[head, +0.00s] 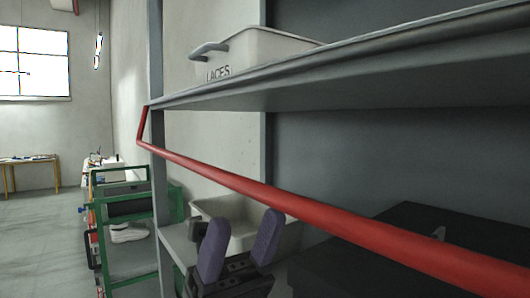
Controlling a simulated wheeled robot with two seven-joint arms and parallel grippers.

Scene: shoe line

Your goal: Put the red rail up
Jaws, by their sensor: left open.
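The red rail (300,207) crosses the front of a grey shelf unit, running from a bent end at the post on the left to the lower right edge of the head view. Its short bent arm rises at the post to about the upper shelf's level. My left gripper (240,240) is below the rail, with its two purple fingers pointing up and spread apart. It is open and empty. Its right fingertip shows just under the rail; I cannot tell whether it touches. My right gripper is not in view.
The upper shelf (350,85) holds a pale bin (265,50) marked LACES. The lower level holds another pale bin (205,208) behind my gripper and a dark box (400,222). A green rack (125,230) stands left of the post. Open floor lies farther left.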

